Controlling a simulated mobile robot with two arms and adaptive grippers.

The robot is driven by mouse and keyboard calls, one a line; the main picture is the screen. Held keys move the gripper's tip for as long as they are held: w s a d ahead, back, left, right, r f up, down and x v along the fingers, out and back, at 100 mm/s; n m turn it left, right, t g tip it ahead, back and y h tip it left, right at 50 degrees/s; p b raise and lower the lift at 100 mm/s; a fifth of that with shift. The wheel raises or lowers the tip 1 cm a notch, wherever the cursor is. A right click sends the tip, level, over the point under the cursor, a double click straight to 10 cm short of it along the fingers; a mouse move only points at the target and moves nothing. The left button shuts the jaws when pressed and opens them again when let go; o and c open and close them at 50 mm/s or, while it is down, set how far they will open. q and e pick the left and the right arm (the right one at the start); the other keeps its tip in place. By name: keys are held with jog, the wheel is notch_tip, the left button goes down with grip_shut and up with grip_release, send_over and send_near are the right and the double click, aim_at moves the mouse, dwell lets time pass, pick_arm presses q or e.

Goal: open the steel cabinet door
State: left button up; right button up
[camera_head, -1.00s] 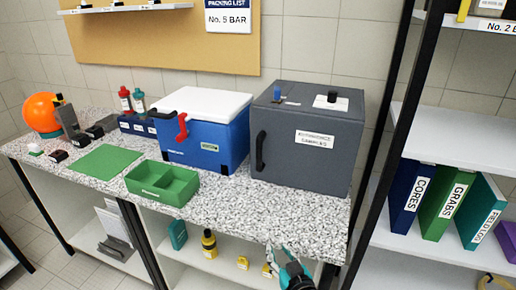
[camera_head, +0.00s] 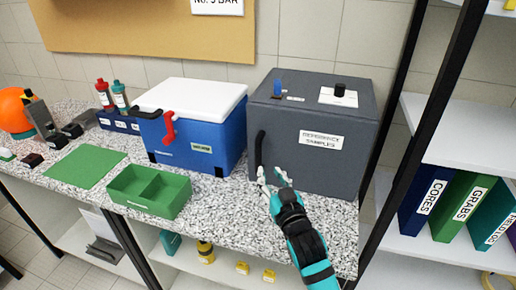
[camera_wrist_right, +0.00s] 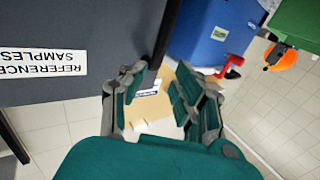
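The steel cabinet (camera_head: 312,165) is a dark grey box labelled "REFERENCE SAMPLES" on the speckled bench; its front door looks shut. Its black vertical handle (camera_head: 260,150) is at the door's left edge. My right gripper (camera_head: 271,177) is open, with its fingertips at the lower part of the handle. In the right wrist view, the open fingers (camera_wrist_right: 160,80) are on either side of the lower end of the dark handle bar (camera_wrist_right: 165,38); I cannot tell whether they touch it. My left gripper is not in view.
A blue cooler box (camera_head: 205,138) with a white lid and red latch stands close left of the cabinet. A green divided tray (camera_head: 150,207) lies on the bench (camera_head: 225,225) at its front. A black shelf post (camera_head: 398,150) rises to the right.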

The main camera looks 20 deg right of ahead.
aim_at(259, 153)
jog(key=w+p, duration=0.1)
jog(key=w, duration=0.9)
jog(key=shift+w+p, duration=0.25)
jog(key=shift+p, duration=0.1)
jog(key=shift+w+f, duration=0.1)
jog(key=shift+w, duration=0.45)
jog(key=c, duration=0.5)
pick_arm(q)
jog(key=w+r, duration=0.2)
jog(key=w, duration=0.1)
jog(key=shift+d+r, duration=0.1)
pick_arm(e)
grip_shut()
